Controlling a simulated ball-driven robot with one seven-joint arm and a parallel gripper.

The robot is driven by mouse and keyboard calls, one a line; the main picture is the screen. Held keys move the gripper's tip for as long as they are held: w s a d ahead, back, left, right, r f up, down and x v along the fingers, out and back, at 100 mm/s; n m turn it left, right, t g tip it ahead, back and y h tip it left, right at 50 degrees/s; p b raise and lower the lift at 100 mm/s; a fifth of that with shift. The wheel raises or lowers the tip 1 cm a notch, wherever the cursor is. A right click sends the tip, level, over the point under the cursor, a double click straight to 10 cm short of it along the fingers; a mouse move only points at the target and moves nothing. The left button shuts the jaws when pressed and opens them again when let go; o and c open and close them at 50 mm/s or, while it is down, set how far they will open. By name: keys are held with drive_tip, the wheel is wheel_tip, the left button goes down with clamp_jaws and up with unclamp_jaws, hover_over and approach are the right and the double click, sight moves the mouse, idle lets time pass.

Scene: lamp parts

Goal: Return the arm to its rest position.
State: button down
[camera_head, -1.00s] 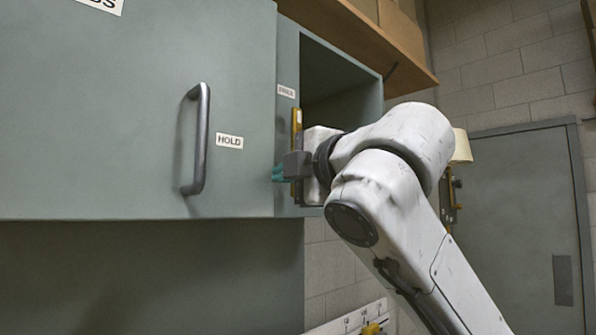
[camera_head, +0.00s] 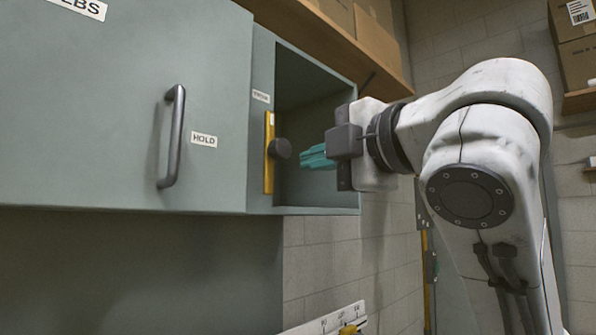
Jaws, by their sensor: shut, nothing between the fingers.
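My arm (camera_head: 480,150) is raised at the right of the head view, in front of the open cubby at the right end of the cabinet. My gripper (camera_head: 312,158) points left. Its teal fingers are shut with nothing between them. A dark round knob (camera_head: 280,148) on a yellow plate (camera_head: 268,155) is just left of the fingertips, with a gap in the picture between them. The depth of that gap is hard to judge.
The grey-green cabinet door (camera_head: 110,110) has a dark handle (camera_head: 173,137) and a HOLD label (camera_head: 203,140). A wooden shelf (camera_head: 330,35) with boxes (camera_head: 385,30) runs above. Another box (camera_head: 580,62) sits at the upper right. A white labelled strip (camera_head: 325,322) is below.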

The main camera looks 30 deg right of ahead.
drive_tip(key=shift+s+d, duration=0.15)
drive_tip(key=shift+s, duration=0.25)
